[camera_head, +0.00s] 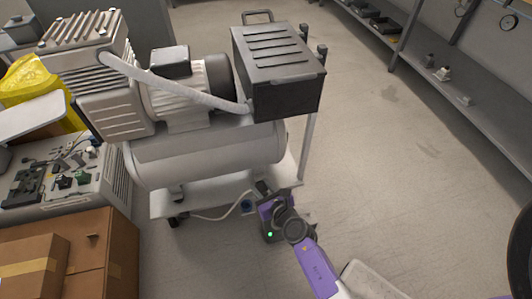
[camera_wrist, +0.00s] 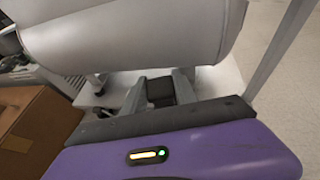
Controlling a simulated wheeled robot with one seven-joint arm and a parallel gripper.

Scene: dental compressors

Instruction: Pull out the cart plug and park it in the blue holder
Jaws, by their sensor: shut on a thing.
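The compressor cart (camera_head: 165,200) stands left of centre in the head view, with a white tank above its white base. My gripper (camera_head: 264,190) reaches in low at the cart's right end. In the wrist view my gripper (camera_wrist: 160,92) has its two grey fingers on either side of a dark block, which I take to be the cart plug (camera_wrist: 160,90), and is shut on it. The plug also shows as a small dark piece in the head view (camera_head: 262,186). A small blue piece, apparently the blue holder (camera_head: 247,205), is just left of my gripper, partly hidden.
A white cable (camera_head: 215,217) curves along the cart base toward the plug. The tank (camera_wrist: 120,35) overhangs my fingers, and a cart post (camera_head: 307,150) rises at the right. Cardboard boxes (camera_head: 75,250) stand left. Open floor (camera_head: 390,170) lies right, before the shelves (camera_head: 470,100).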

